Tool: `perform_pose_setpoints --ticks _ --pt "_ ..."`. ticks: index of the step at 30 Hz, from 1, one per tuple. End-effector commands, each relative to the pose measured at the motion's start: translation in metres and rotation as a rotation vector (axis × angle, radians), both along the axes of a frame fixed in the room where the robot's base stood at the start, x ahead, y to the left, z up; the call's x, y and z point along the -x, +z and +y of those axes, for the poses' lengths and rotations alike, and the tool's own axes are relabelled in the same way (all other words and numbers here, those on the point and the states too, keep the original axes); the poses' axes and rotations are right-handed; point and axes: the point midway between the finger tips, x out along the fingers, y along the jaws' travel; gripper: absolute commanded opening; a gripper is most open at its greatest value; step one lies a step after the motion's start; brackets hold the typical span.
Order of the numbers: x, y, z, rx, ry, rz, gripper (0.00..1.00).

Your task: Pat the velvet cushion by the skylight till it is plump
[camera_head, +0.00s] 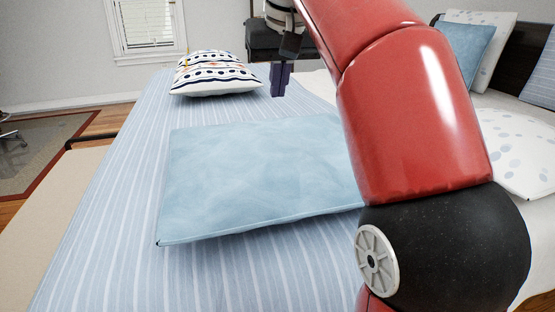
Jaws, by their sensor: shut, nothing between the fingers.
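A flat light blue cushion with a velvety look (255,170) lies on the striped bed cover in the middle of the view. Its right end is hidden behind my red arm. My gripper (279,92) hangs above the bed, past the cushion's far edge in the picture, pointing down. Its dark fingers are shut with nothing between them, and it appears apart from the cushion. A white cushion with dark patterned bands (215,75) lies farther back on the bed, to the left of my gripper.
The blue-striped bed cover (110,215) is clear left of the blue cushion. Several pillows, including a dotted one (518,150) and a blue one (466,50), lie at the right. A window (148,25) is in the back wall. A dark piece of furniture (262,40) stands behind the bed.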

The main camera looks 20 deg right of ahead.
Motion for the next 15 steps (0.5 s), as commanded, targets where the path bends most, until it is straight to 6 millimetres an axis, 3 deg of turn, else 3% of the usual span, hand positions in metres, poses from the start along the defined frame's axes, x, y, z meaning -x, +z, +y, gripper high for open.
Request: perform_pose_setpoints --ticks 15 --pt "0.0 -0.021 0.0 0.0 0.0 0.001 0.0"
